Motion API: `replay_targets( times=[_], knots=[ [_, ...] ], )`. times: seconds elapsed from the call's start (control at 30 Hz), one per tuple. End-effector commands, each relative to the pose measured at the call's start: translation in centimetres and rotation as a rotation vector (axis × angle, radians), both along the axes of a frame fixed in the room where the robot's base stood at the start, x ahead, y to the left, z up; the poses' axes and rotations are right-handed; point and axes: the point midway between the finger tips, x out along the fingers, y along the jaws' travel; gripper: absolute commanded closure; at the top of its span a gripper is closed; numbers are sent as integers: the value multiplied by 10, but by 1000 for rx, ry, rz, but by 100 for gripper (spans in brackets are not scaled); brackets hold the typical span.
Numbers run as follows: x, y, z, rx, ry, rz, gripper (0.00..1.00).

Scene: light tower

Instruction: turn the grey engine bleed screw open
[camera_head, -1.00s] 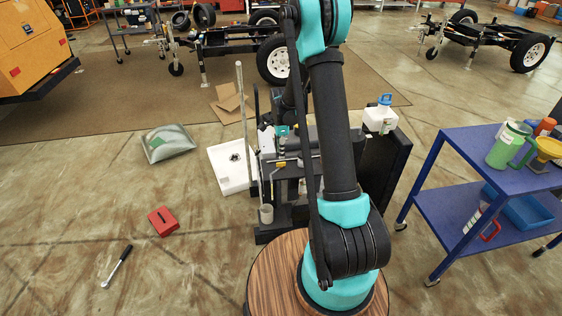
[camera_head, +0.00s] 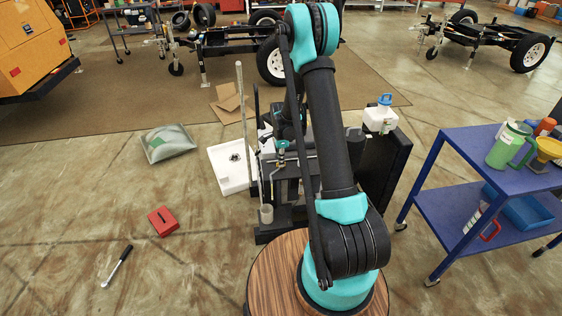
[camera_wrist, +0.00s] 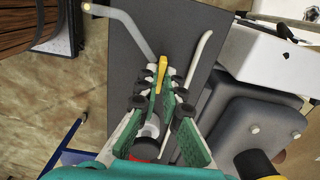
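My gripper (camera_wrist: 161,94) is in the wrist view, its two green fingers apart with a narrow gap between the tips. A yellow piece (camera_wrist: 162,68) shows just past the tips; I cannot tell whether they touch it. A grey cylindrical part with a dark band (camera_wrist: 150,128) shows between the fingers nearer the palm. I cannot tell whether either of these belongs to the grey bleed screw. In the head view my gripper (camera_head: 282,148) is small, over the dark engine unit (camera_head: 292,178). My arm hides part of the unit.
A bent grey pipe (camera_wrist: 122,24) and a pale rod (camera_wrist: 198,62) flank the fingers. A white bottle with a blue cap (camera_head: 381,118) stands on the unit's right. A white tray (camera_head: 230,180) lies left. A blue cart (camera_head: 445,200) stands right. The left floor has free room around a red box (camera_head: 163,221).

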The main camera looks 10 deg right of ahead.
Motion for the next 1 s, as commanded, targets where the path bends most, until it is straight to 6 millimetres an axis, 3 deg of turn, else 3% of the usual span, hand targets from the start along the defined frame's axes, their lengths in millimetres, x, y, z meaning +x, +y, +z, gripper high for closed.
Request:
replay_targets(
  times=[0.57,1.0],
  knots=[
    [0,0,0,0,0,67,100],
    [0,0,0,0,-1,421,100]
  ],
)
